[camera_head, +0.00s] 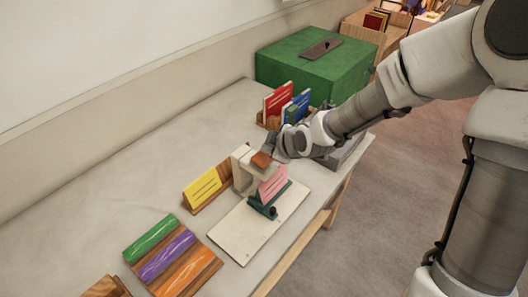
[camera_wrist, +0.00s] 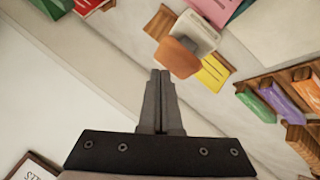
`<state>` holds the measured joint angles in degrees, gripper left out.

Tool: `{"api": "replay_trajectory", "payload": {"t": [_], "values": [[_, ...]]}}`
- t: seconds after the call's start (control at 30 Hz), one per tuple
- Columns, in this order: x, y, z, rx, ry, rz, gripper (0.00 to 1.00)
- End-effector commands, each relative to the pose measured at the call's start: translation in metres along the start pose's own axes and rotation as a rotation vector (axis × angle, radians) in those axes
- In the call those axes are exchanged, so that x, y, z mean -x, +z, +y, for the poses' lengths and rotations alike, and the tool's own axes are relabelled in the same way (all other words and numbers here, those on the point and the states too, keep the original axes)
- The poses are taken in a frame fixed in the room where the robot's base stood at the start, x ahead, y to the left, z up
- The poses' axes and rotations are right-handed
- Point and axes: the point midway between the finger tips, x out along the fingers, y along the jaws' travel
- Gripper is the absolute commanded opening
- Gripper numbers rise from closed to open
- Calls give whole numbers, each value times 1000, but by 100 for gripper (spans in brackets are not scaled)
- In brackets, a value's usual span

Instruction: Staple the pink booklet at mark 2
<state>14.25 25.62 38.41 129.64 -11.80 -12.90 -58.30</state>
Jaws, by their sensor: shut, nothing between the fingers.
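The pink booklet (camera_head: 272,186) stands in a dark green holder (camera_head: 264,205) on a pale board (camera_head: 242,232). A white stapling press (camera_head: 240,172) with an orange-brown pad (camera_head: 261,159) stands just behind the booklet. My gripper (camera_head: 272,149) is shut and empty, close to the pad on its far right side. In the wrist view my shut fingertips (camera_wrist: 160,72) point toward the pad (camera_wrist: 178,57), and I cannot tell whether they touch it. The pink booklet (camera_wrist: 212,9) shows partly at the top edge of the wrist view. No mark 2 is readable.
A yellow booklet (camera_head: 202,187) stands in a wooden holder left of the press. A wooden rack (camera_head: 186,271) holds green, purple and orange items. Red (camera_head: 277,100) and blue (camera_head: 298,105) booklets stand behind my gripper, before a green box (camera_head: 315,68). The table's left back is clear.

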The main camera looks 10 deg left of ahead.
Motion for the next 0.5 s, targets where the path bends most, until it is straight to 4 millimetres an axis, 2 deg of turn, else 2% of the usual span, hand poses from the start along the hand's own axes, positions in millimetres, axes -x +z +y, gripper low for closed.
{"api": "replay_trajectory", "payload": {"t": [0.33,0.5], "values": [[1,-2,1,1,1,1,0],[10,-8,8,1,2,2,0]]}}
